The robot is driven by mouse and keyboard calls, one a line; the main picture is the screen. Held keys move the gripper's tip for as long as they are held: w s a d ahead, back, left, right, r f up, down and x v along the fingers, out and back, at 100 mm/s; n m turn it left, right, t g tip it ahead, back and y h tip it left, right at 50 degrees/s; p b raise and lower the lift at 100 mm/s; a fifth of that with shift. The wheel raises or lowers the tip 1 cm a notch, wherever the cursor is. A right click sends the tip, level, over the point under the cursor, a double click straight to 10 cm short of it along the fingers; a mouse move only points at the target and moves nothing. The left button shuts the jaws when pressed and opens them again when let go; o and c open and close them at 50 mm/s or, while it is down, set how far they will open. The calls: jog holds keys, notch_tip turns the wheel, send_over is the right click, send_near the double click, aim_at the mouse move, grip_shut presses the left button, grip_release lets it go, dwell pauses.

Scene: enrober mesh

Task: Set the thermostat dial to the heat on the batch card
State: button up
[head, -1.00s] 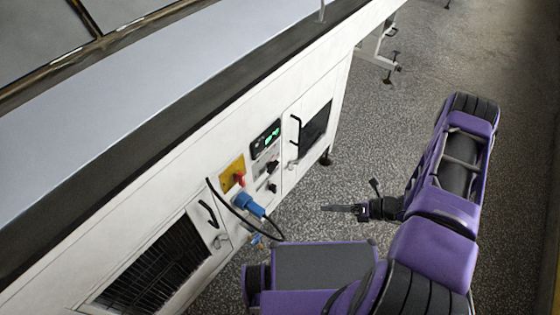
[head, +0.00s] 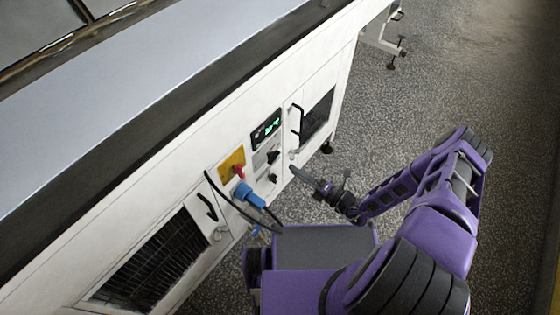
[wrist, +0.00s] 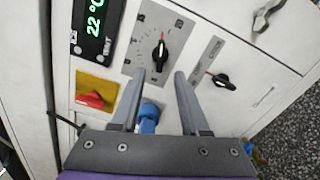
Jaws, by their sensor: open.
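The thermostat dial (wrist: 159,52) is a black knob with a pale pointer line, on a grey plate with a printed scale. Its pointer is turned roughly up in the wrist view; the scale numbers are too small to read. It also shows in the head view (head: 272,156). A black display (wrist: 94,25) beside it reads 22 °C in green. My gripper (wrist: 159,74) is open and empty, its fingertips just below the dial and to either side of it in the wrist view. In the head view my gripper (head: 298,173) is right of the panel, apart from it. I see no batch card.
A second black knob (wrist: 221,81) sits on its own plate to the right. A red switch (wrist: 92,100) on a yellow plate is at lower left. A blue plug (head: 249,194) with a black cable sticks out below. A door handle (head: 297,121) is nearby.

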aim_at(276, 159)
jog(key=x, duration=0.7)
jog(key=shift+a, duration=0.1)
grip_shut()
